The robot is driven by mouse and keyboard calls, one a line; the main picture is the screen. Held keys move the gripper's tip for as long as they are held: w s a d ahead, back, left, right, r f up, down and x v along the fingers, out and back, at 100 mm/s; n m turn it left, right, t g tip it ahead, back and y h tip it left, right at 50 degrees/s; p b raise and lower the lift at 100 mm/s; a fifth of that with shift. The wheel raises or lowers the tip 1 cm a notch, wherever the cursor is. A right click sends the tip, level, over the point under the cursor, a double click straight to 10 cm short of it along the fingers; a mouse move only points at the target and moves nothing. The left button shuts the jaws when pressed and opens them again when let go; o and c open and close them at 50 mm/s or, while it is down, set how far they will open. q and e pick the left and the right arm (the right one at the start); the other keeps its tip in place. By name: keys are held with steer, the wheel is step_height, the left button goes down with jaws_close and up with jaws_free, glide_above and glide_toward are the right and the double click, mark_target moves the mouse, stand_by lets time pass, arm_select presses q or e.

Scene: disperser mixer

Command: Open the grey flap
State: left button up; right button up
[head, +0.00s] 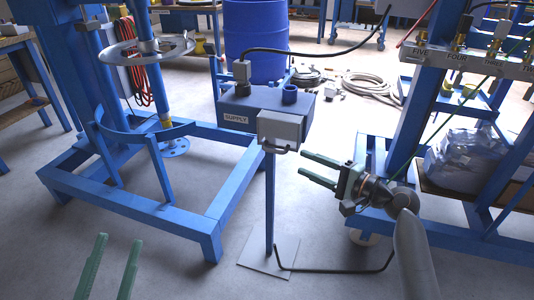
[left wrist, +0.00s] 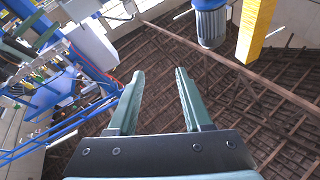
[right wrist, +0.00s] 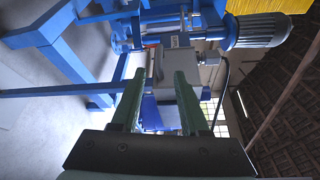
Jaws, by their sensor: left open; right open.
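The grey flap (head: 281,125) is a light grey cover on the front of the blue-grey box labelled SUPPLY (head: 240,110), in the middle of the head view. It hangs down at the box's near side, with a small bar handle (head: 280,149) at its lower edge. My right gripper (head: 302,163) is open and empty, just right of the handle and a little lower in the picture, apparently apart from it. In the right wrist view, grey surfaces show beyond the open fingers (right wrist: 160,73), partly hidden by them. My left gripper (head: 120,240) is open and empty at the lower left, far from the flap.
The box stands on a thin blue post (head: 269,205) with a floor plate (head: 268,257). A black hose (head: 315,52) rises from its top. A blue mixer frame (head: 130,195) stands left and a blue valve rack (head: 440,90) right. A blue drum (head: 255,40) is behind.

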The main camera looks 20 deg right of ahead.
mark_target(279, 153)
steer(key=b+x, duration=0.1)
steer(key=x, duration=0.8)
steer(key=shift+w+f+b, duration=0.1)
steer(key=shift+b, duration=0.3)
steer(key=shift+w+a, duration=0.4)
steer(key=shift+w, duration=0.15)
arm_select(q)
steer(key=s+d+r+m+t+h, duration=0.1)
steer(key=s+r+m+h, duration=0.4)
steer(key=s+r+h, duration=0.1)
step_height(279, 153, up, 3)
steer(key=shift+f+m+h, duration=0.15)
steer(key=shift+m+h, duration=0.15)
steer(key=shift+h, duration=0.4)
arm_select(e)
steer(key=shift+c, duration=0.3)
jaws_close()
arm_select(q)
steer(key=shift+w, duration=0.1)
